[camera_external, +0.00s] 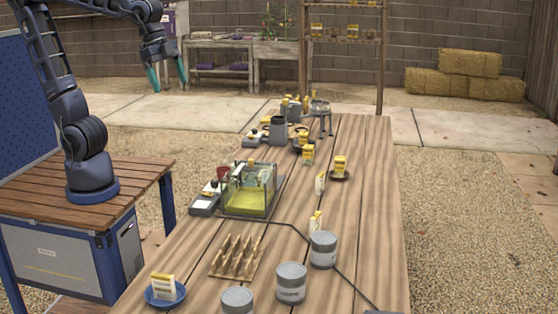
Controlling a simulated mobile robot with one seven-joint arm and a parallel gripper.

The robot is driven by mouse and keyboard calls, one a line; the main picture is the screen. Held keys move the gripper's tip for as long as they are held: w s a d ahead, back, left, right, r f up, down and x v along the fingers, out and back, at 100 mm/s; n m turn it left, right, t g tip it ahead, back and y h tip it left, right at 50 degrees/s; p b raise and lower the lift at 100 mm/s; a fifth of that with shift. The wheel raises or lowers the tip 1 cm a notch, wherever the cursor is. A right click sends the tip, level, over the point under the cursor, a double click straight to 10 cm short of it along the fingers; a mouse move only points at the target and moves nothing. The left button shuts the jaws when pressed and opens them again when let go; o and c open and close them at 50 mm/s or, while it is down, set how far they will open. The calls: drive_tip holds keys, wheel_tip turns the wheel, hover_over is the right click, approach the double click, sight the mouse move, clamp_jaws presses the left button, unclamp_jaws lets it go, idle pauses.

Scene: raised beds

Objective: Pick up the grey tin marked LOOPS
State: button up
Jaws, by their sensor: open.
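Several grey tins stand at the near end of the long wooden table (375,190). One grey tin (323,250) is farthest back, another grey tin (291,283) is in the middle, and a third grey tin (237,301) is cut off by the bottom edge. Their labels are too small to read, so I cannot tell which is marked LOOPS. My gripper (168,78) is at the upper left, raised in the air, open and empty, with teal fingers pointing down. It is far from the tins.
A wooden peg rack (237,258) and a blue dish (178,296) with a yellow-white packet stand left of the tins. A glass tank (249,190) with yellow contents stands behind them. A dark cable (345,272) runs across the table near the tins. The table's right side is mostly clear.

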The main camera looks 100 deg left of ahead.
drive_tip(key=w+d+f+m+g, duration=0.1)
drive_tip(key=w+d+m, duration=0.15)
drive_tip(key=w, duration=0.45)
drive_tip(key=w+d+m, duration=0.2)
drive_tip(key=w+d, duration=0.1)
drive_tip(key=w, duration=0.5)
drive_tip(key=m+g, duration=0.3)
drive_tip(key=m, duration=1)
hover_over(291, 265)
drive_tip(key=shift+n, duration=0.25)
drive_tip(key=f, duration=2.9)
drive_tip(key=shift+w+a, duration=0.1)
drive_tip(key=shift+w, duration=0.1)
drive_tip(key=shift+f, duration=0.4)
wheel_tip(291, 265, down, 5)
drive_tip(key=shift+r, duration=0.1)
drive_tip(key=shift+s+f, duration=0.15)
drive_tip(key=shift+f, duration=1.2)
drive_tip(key=shift+s+f, duration=0.1)
drive_tip(key=shift+f, duration=1.25)
drive_tip(key=c, duration=1.2)
drive_tip(key=shift+o, duration=0.2)
